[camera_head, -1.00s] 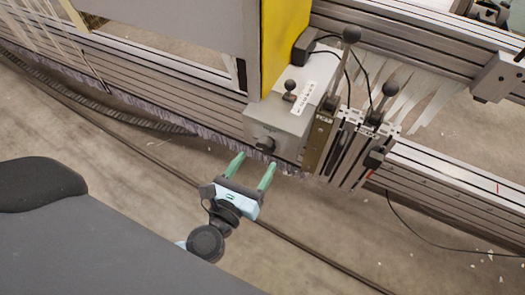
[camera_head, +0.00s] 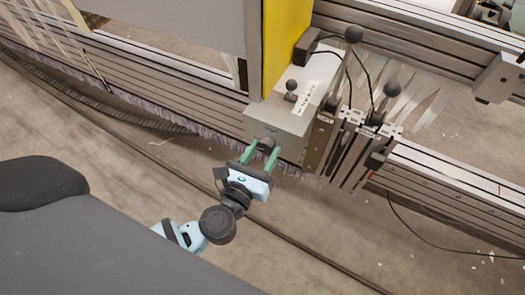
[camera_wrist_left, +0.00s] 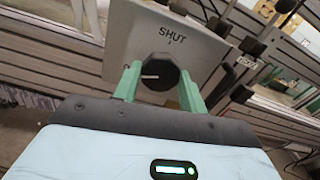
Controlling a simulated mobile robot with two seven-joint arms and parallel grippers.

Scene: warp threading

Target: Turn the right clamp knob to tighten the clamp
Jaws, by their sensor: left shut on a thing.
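The clamp knob (camera_wrist_left: 162,68) is round and black, on the front face of a grey clamp box (camera_head: 280,122). In the left wrist view a white pointer line on the knob points left, and the word SHUT with a small tick is on the box face above it. My left gripper (camera_head: 261,151) has its two green fingers on either side of the knob and is shut on it. The fingers also show in the wrist view (camera_wrist_left: 160,90). They hide part of the knob in the head view. My right gripper is not in view.
Black ball-ended levers (camera_head: 352,35) stand to the right of the box. A yellow panel (camera_head: 285,45) rises behind it. Metal rails (camera_head: 440,180) run along the machine both ways. Loose black cable (camera_head: 415,230) hangs at right. The floor in front is open.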

